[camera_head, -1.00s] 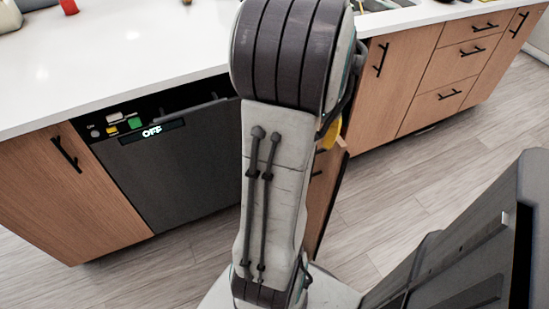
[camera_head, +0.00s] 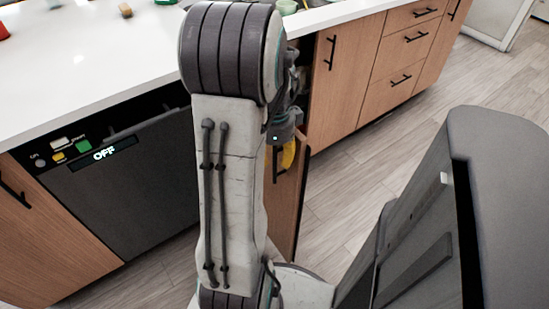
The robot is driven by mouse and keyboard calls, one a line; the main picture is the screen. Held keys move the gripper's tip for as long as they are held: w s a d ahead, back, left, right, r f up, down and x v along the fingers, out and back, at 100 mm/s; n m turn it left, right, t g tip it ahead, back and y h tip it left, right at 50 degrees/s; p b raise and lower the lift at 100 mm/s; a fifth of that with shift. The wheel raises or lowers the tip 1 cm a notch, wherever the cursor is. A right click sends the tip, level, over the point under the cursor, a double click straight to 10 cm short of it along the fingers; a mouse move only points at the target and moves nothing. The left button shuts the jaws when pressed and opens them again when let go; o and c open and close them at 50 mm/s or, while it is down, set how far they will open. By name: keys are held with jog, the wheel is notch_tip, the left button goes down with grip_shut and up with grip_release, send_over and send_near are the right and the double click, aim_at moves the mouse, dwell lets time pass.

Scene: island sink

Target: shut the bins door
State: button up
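A wooden cabinet door (camera_head: 287,195), which looks like the bins door, stands open from the island, partly hidden behind my arm. A dark handle shows near its upper left edge. My gripper (camera_head: 286,132) is just above and beside the top of this door, mostly hidden by my arm. A small yellow piece (camera_head: 289,155) shows below it at the door's top. I cannot tell whether it is part of my gripper or a separate thing, nor whether my gripper touches the door.
A dark dishwasher (camera_head: 130,185) reading OFF is left of my arm. Closed wooden cabinets and drawers (camera_head: 400,50) with black handles are to the right. The white countertop (camera_head: 90,60) holds small items. The wood floor (camera_head: 350,190) right of the door is clear.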

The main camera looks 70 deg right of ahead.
jog(key=shift+f, duration=0.15)
jog(key=shift+c, duration=0.3)
grip_shut()
dwell(0.3)
